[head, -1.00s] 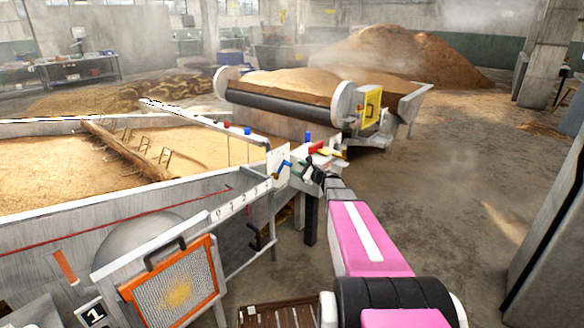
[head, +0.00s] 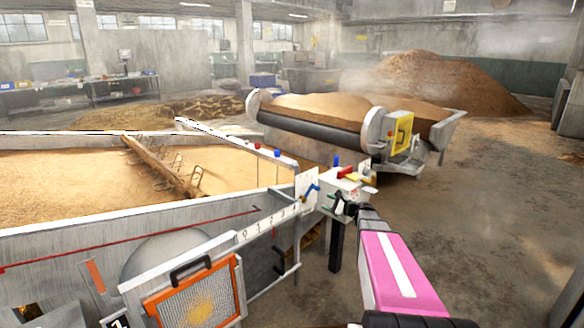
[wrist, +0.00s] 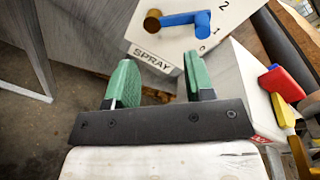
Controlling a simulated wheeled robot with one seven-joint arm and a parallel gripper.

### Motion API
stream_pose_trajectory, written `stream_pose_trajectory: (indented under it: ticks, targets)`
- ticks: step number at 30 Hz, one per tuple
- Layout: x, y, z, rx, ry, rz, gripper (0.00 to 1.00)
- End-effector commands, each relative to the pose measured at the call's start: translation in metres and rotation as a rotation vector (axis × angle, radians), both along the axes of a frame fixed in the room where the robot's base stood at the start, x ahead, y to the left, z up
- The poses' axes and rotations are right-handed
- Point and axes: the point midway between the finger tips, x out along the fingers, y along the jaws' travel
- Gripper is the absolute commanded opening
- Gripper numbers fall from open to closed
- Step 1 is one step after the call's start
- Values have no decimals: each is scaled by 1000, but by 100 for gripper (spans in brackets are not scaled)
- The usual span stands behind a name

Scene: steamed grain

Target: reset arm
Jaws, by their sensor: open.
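My gripper (wrist: 160,85) is open and empty, with its two green fingers apart in the wrist view. Ahead of it is a white panel (wrist: 215,30) marked SPRAY with the numbers 0, 1 and 2. A blue lever (wrist: 188,19) on the panel lies beyond the fingers, with no contact visible. In the head view my gripper (head: 340,203) is small and dark, at the end of my pink arm, close to the panel (head: 307,184) and the blue lever (head: 311,190).
A grain trough (head: 60,228) with a wooden rake beam (head: 160,165) lies left. An orange-framed screen (head: 238,290) stands in front. A control box with a red handle (wrist: 283,82) and a yellow handle (wrist: 280,110) is right of my gripper. Open floor (head: 480,220) lies right.

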Motion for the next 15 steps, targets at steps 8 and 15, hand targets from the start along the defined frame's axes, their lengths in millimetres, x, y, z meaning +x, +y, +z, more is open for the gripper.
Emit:
stream_pose_trajectory:
  ticks: [8,15]
  targets:
    - [-91,75,-40,-485,-14,314,48]
    - [-181,103,-75,-943,-40,673,48]
